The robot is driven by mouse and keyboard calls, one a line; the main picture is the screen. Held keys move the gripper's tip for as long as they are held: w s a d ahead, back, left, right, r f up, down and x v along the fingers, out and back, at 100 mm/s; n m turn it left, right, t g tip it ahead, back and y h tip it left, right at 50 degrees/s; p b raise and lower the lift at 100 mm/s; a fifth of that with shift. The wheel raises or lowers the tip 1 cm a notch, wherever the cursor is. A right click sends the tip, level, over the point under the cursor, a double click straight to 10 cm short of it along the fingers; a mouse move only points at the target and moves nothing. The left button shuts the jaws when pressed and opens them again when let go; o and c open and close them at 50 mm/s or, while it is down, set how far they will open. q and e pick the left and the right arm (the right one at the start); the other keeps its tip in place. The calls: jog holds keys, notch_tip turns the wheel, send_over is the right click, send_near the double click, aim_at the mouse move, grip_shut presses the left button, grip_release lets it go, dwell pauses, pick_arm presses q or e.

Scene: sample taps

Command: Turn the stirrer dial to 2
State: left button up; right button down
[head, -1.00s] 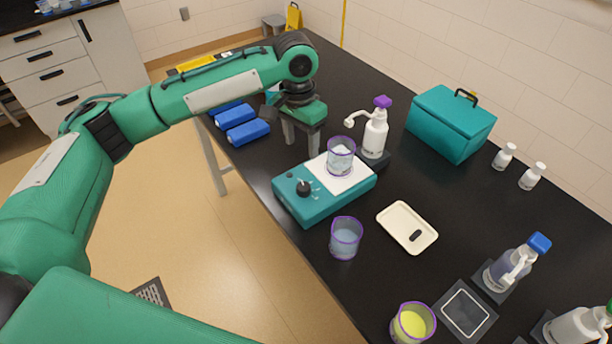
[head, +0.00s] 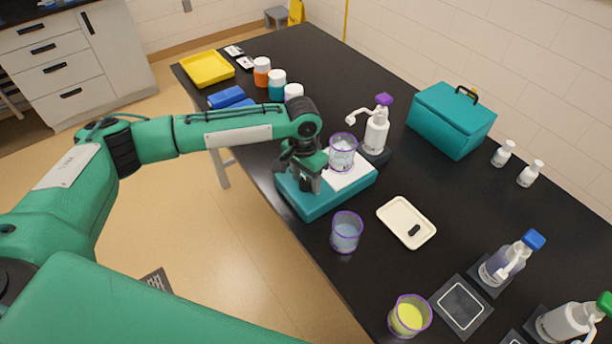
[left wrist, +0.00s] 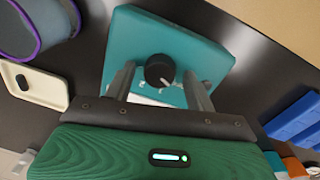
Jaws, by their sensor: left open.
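The teal stirrer (head: 325,202) stands on the black table with a white top plate that bears a purple-rimmed beaker (head: 342,155) of clear liquid. Its black dial (left wrist: 159,70) with a pale pointer shows in the left wrist view; the scale marks around it are too small to read. My left gripper (head: 308,190) is over the front of the stirrer and hides the dial in the head view. In the left wrist view the gripper (left wrist: 160,82) is open, with one finger on each side of the dial; contact cannot be told. My right gripper is not in view.
A second purple-rimmed beaker (head: 346,232) stands close to the stirrer's right. A cream tray (head: 407,222) with a small dark item lies beyond it. A white pump bottle (head: 376,132) stands behind the stirrer. Blue items (head: 228,97) lie to the left.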

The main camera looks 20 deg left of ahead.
pick_arm(q)
jog(key=shift+c, duration=0.2)
jog(key=c, duration=0.9)
jog(key=shift+d+r+m+p, duration=0.1)
jog(key=shift+r+m+p, duration=0.1)
jog(key=shift+m+p, duration=1.15)
jog(key=m+p, duration=0.4)
jog(key=m, duration=0.2)
jog(key=shift+d, duration=0.1)
jog(key=m+p, duration=0.1)
jog(key=m, duration=0.1)
jog(key=shift+m+y, duration=0.3)
jog(key=shift+m, duration=0.05)
jog(key=m+p, duration=0.1)
jog(key=m, duration=0.2)
jog(key=shift+s+f, duration=0.1)
jog(key=shift+m+p, duration=0.35)
jog(key=shift+m, duration=1.25)
